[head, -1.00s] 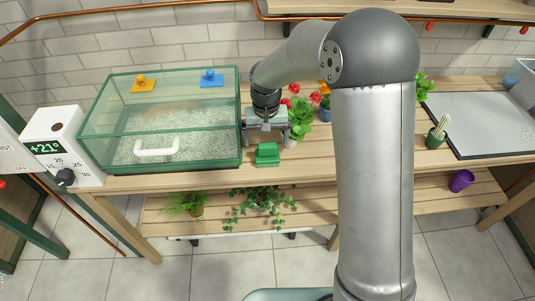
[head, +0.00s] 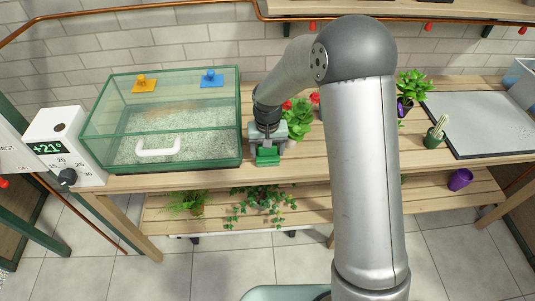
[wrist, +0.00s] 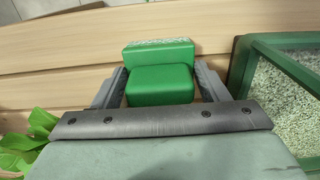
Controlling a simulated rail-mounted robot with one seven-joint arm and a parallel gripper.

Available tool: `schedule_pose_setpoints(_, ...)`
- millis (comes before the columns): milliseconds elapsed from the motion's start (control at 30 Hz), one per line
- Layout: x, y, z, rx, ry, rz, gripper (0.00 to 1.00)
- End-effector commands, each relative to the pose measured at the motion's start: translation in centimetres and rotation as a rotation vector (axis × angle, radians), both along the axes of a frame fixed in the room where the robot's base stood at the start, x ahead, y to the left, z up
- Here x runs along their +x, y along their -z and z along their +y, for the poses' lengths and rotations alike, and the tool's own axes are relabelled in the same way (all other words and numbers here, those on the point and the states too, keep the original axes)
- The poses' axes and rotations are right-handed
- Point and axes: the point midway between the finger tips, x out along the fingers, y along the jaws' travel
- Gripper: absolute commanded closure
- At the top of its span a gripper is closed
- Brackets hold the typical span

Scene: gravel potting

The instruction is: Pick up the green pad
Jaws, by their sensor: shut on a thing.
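The green pad (head: 267,155) is a small block with a raised grip part, on the wooden bench right of the glass tank. It also shows in the wrist view (wrist: 160,75), between the two jaws. My gripper (head: 266,145) is over the pad and shut on it, one finger on each side of its raised part. In the wrist view my gripper (wrist: 160,88) has its fingers close against the pad's sides. The pad appears at the bench top; I cannot tell whether it is lifted at all.
The glass tank (head: 92,137) with green frame and gravel stands close left of my gripper. Leafy plants and red flowers (head: 299,118) stand close to the right. A grey tray (head: 480,115) and a cactus (head: 436,133) are further right.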

Motion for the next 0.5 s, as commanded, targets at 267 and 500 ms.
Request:
schedule_pose_setpoints(267, 0.1, -0.5, 0.0, 0.000, 0.000, -0.002, 0.56)
schedule_pose_setpoints(500, -0.2, -3.6, -0.1, 0.001, 0.001, -0.006, 0.56)
